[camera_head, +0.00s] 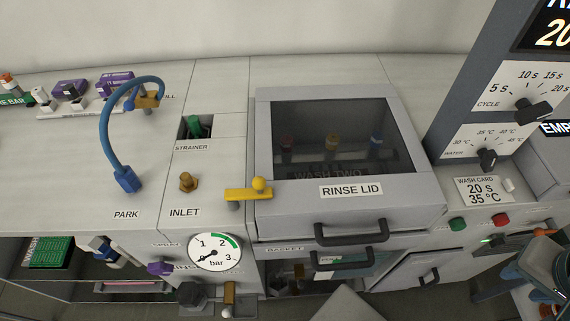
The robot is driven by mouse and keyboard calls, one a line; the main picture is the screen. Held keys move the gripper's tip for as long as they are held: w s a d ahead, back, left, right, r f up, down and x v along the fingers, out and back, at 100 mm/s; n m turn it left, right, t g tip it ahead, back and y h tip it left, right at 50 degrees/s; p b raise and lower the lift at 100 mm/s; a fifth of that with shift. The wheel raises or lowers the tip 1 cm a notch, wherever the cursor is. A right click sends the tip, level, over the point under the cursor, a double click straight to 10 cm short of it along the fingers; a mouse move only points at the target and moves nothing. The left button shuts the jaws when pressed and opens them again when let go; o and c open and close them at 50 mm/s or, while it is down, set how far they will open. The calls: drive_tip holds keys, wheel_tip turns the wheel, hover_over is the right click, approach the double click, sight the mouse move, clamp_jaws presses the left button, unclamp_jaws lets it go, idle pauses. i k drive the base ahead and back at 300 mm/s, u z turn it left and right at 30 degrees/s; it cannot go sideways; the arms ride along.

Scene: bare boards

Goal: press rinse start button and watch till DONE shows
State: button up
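A green button (457,223) and a red button (501,219) sit side by side on the front panel below the wash card; I cannot read a label on either. My gripper (492,241) is at the right, just below the two buttons, its dark fingers reaching left from my arm. I cannot tell whether the fingers are open or shut, or whether they touch the panel. The display (552,32) at the top right is cut off by the picture edge; "20" shows in yellow and the upper line is mostly out of view.
The closed rinse lid (410,194) has a dark window with several items behind it. The cycle knob (533,110) and water knob (487,159) are on the grey column. A wash card (484,190) reads 20 s, 35 °C. A yellow lever (249,193) and pressure gauge (215,252) are left.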

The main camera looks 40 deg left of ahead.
sight(457, 224)
drive_tip(key=u, duration=3.65)
drive_tip(key=k, duration=1.05)
drive_tip(key=z, duration=2)
